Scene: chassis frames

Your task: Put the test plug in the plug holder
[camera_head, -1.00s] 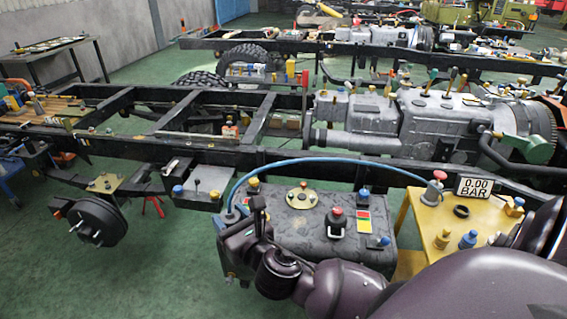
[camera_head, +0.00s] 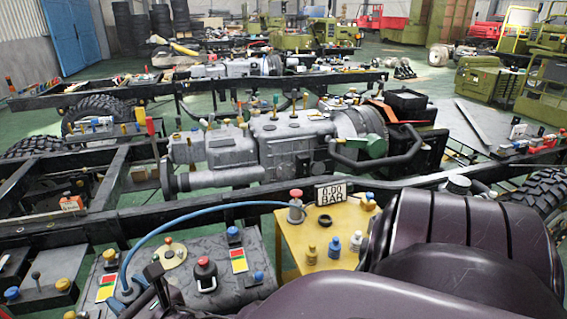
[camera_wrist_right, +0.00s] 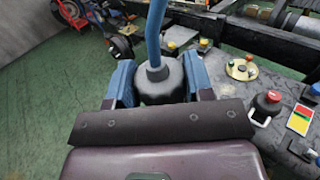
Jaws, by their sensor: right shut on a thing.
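The test plug (camera_wrist_right: 160,80), a black fitting with a blue hose rising from its top, sits between the two blue fingers of my right gripper (camera_wrist_right: 158,88), which is shut on it. In the head view, the plug and right gripper (camera_head: 133,294) are at the lower left, beside the dark tank, partly hidden by my arm. The hose (camera_head: 185,217) arcs from there to a red-topped post beside the 0.00 BAR gauge (camera_head: 330,193). A black ring (camera_head: 325,220) lies on the yellow table; I cannot tell whether it is the plug holder. My left gripper is not in view.
The yellow table (camera_head: 292,236) also carries blue, dark and white-topped bottles or fittings. The dark tank (camera_head: 225,287) has a red-topped knob (camera_head: 205,272) and valves on top. Black chassis rails (camera_head: 140,222) and a grey engine (camera_head: 290,145) lie behind.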

